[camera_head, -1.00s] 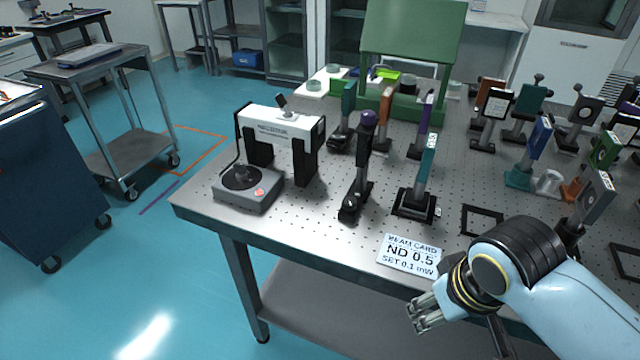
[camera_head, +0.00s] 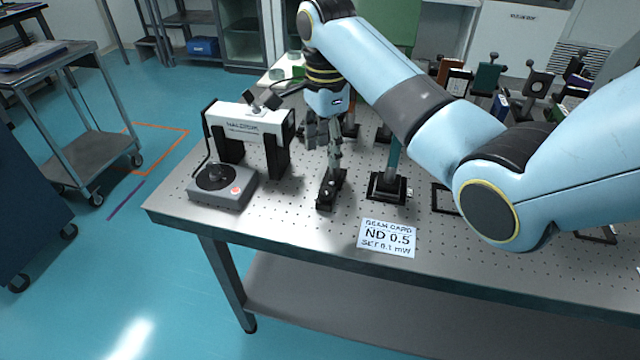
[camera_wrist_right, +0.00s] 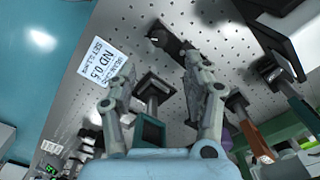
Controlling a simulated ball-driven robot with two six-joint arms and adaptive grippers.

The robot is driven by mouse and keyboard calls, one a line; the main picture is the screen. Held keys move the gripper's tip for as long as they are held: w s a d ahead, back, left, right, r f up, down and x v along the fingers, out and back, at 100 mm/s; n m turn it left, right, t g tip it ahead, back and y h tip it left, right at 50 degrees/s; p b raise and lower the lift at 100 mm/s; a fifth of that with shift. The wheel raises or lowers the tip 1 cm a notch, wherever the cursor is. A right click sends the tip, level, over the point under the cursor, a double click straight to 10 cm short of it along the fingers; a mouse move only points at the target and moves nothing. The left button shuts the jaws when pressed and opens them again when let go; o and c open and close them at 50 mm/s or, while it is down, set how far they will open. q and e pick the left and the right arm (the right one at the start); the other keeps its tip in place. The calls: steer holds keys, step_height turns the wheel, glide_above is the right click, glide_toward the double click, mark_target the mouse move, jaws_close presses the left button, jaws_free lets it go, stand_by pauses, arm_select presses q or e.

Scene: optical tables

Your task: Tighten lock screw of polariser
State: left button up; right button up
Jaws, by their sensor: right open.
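My right gripper (camera_head: 323,142) is open and points down over the optical table, in front of the slim dark mount on a black base (camera_head: 329,190). The gripper hides most of that mount's upper part, so its screw and any label cannot be made out. I cannot tell for sure whether it is the polariser. In the right wrist view, the open fingers (camera_wrist_right: 160,65) spread apart, and the same base (camera_wrist_right: 172,38) lies beyond the right fingertip. I cannot tell whether the finger touches the mount. My left gripper is not in view.
A teal mount on a square black base (camera_head: 388,188) stands close to the right. A white bridge-shaped instrument (camera_head: 246,124) and a grey control box (camera_head: 222,188) stand left. The beam card (camera_head: 387,238) lies near the front edge. Several mounts crowd the right back.

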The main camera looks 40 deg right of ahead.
mark_target(325, 191)
step_height(325, 191, down, 11)
steer(key=shift+r, duration=0.2)
steer(key=shift+c, duration=0.4)
jaws_close()
steer(key=shift+r, duration=0.1)
